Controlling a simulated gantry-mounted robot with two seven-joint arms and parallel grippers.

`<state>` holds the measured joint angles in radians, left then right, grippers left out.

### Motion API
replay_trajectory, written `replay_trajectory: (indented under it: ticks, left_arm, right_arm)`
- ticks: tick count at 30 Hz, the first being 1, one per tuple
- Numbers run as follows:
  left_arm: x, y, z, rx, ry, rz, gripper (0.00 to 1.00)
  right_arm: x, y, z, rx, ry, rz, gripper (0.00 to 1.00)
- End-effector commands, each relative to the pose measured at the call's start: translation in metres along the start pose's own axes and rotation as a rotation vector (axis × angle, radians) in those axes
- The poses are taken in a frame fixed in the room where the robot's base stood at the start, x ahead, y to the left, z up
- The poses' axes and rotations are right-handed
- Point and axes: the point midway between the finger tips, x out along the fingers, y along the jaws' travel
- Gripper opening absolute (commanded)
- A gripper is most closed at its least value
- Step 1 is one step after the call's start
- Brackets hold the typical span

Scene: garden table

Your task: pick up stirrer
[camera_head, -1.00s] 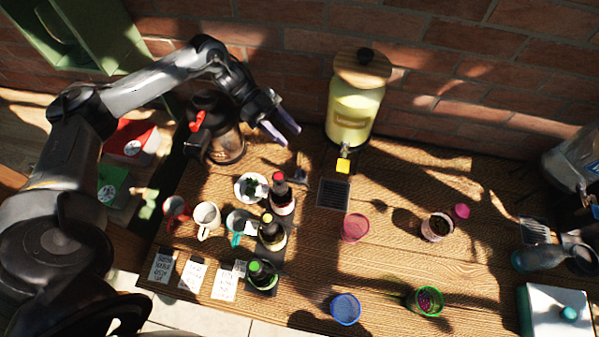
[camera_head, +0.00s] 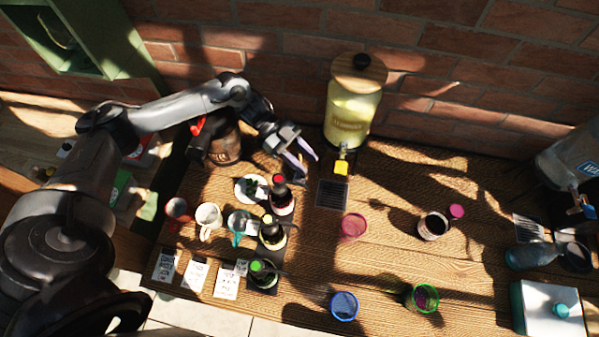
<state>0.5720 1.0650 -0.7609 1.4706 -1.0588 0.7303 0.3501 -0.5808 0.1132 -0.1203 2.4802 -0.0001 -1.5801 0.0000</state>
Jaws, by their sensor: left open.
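I cannot make out a stirrer for certain in the head view. My left gripper (camera_head: 309,163) is open, with its two pale purple fingers pointing down and to the right. It is empty, above the back of the table, just left of the yellow dispenser's tap and behind the dark bottle with a red top (camera_head: 281,195). A dark round pot (camera_head: 222,150) stands behind, partly hidden by my left arm. My right gripper is not in view.
A yellow drink dispenser (camera_head: 351,115) stands close to the gripper, with a dark drip grate (camera_head: 332,195) in front. Two more bottles and several mugs (camera_head: 208,217) stand left. Pink (camera_head: 353,227), blue (camera_head: 344,306) and green (camera_head: 424,298) cups stand on the wooden table, with room between them.

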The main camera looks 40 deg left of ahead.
Motion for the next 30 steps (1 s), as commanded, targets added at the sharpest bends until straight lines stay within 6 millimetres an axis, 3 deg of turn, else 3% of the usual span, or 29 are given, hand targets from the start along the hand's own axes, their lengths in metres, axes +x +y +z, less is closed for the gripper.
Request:
replay_trajectory:
  ticks: [9, 18, 30]
  left_arm:
    - [0.0044, 0.0000, 0.0004, 0.000, 0.000, -0.001, 0.42]
    - [0.0040, 0.0000, 0.0004, 0.000, 0.000, -0.001, 0.00]
    - [0.0034, -0.0002, -0.0007, 0.001, 0.000, -0.001, 0.00]
  right_arm:
    - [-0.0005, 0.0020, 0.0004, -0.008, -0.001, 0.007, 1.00]
    - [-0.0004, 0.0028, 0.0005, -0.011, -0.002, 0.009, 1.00]
    - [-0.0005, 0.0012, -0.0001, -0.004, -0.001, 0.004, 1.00]
